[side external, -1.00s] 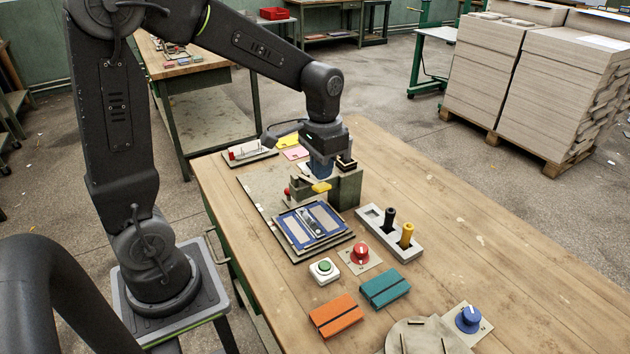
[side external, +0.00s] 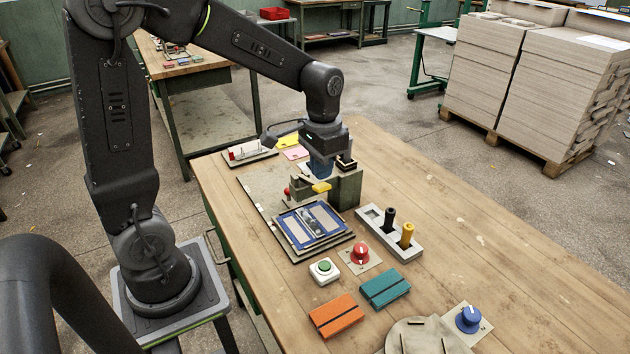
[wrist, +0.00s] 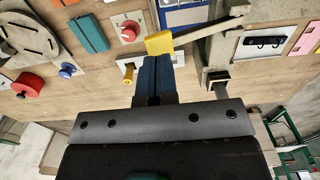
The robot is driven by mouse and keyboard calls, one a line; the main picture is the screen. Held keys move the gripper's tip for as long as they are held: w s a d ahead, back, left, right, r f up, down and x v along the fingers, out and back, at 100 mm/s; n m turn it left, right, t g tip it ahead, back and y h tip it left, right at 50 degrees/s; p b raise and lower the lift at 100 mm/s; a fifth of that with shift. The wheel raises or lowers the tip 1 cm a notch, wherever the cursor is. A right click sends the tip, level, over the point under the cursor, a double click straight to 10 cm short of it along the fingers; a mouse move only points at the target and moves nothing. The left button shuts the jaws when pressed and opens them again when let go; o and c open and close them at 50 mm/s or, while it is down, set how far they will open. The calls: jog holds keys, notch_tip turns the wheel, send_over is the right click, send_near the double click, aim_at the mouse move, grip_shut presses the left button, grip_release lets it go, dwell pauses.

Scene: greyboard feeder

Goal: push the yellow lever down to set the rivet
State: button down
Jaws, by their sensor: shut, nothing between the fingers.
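The yellow lever (side external: 321,187) sticks out from the grey-green press (side external: 346,192) at the back of the table. In the wrist view its yellow handle (wrist: 159,43) sits at the end of a pale bar. My gripper (side external: 320,174) is shut and empty, with its blue fingers pointing down just above the lever. In the wrist view the fingertips (wrist: 154,57) are right at the handle's edge; I cannot tell whether they touch it. A blue-framed folder (side external: 292,232) with a metal mechanism lies in front of the press. The rivet itself is not clear to see.
A grey holder (side external: 374,226) with a black and a yellow peg stands right of the folder. A red knob (side external: 361,254), green button (side external: 324,267), orange block (side external: 336,316) and teal block (side external: 385,288) lie nearer. The table's right side is clear.

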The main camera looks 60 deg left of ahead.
aim_at(322, 185)
jog(key=shift+f, duration=0.1)
dwell(0.3)
jog(key=shift+f, duration=3.55)
jog(key=shift+r, duration=5.1)
jog(key=s+d+r+t, duration=0.2)
jog(key=s+d, duration=0.1)
jog(key=s, duration=0.4)
jog(key=s+d+r+t, duration=0.3)
jog(key=s, duration=0.3)
jog(key=shift+s+d+t, duration=0.25)
jog(key=shift+s+t, duration=0.05)
jog(key=shift+s, duration=0.05)
